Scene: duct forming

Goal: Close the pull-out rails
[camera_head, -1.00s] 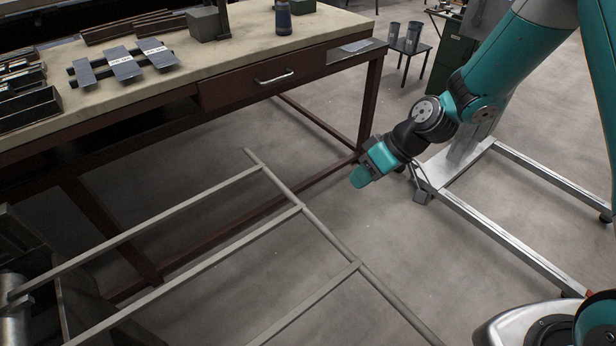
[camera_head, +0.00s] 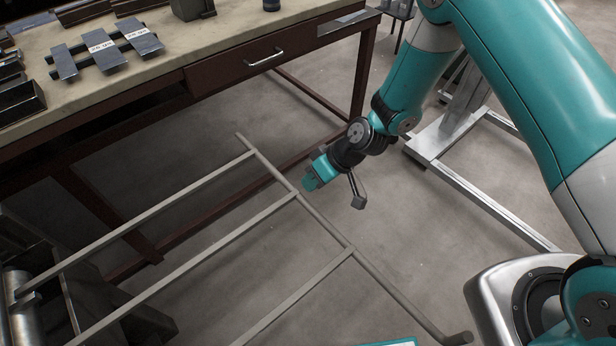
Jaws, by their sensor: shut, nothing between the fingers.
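The pull-out rails (camera_head: 190,247) are several long grey bars that reach out from a machine at the lower left. They are joined at their far ends by a crossbar (camera_head: 318,217), which runs slantwise from the bench side to the lower right. The rails stand extended over the floor. My gripper (camera_head: 309,182) is teal, shut and empty. In the picture it is close beside the crossbar, just above where the middle rail meets it. I cannot tell whether it touches the bar.
A workbench (camera_head: 200,45) with a drawer (camera_head: 262,62) and metal parts on top stands along the upper left. A grey metal frame (camera_head: 480,205) stands on the floor at the right. The machine's metal cylinder (camera_head: 18,305) is at the lower left.

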